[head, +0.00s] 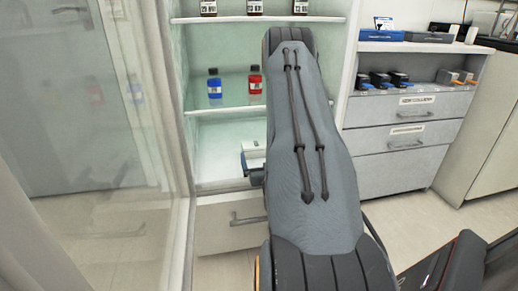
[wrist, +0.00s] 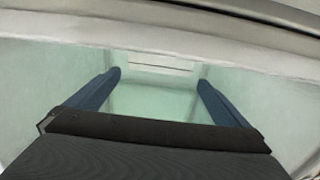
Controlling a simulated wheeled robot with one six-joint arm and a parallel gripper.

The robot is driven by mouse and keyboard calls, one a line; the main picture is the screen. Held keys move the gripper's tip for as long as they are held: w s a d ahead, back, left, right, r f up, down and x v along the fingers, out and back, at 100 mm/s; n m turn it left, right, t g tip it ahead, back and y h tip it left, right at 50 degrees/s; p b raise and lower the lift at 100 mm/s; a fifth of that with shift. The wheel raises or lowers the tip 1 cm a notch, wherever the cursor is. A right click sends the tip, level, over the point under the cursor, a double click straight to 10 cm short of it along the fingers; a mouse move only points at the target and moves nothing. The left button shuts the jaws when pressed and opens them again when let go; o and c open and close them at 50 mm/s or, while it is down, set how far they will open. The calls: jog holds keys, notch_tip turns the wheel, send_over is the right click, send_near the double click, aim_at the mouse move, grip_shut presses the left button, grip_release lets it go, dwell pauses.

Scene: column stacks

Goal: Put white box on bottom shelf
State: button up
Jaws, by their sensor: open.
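The bottom shelf (head: 215,160) of the open cabinet is a pale green compartment, low behind my arm. A white box-like shape (head: 254,153) shows at its right, partly hidden by my arm. My gripper (head: 246,163) reaches into this compartment, mostly hidden behind my arm. In the wrist view, my gripper (wrist: 160,82) is open, with two blue fingers wide apart and nothing between them. A white block-like shape (wrist: 162,62) with a thin dark line lies ahead, beyond the fingertips. I cannot tell for sure that it is the white box.
A blue bottle (head: 214,83) and a red bottle (head: 254,82) stand on the shelf above. A pale shelf edge (wrist: 150,37) crosses the wrist view. A glass door (head: 100,120) is at left, grey drawers (head: 405,140) at right.

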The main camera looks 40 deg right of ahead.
jog(key=shift+v, duration=1.55)
jog(key=shift+p, duration=0.3)
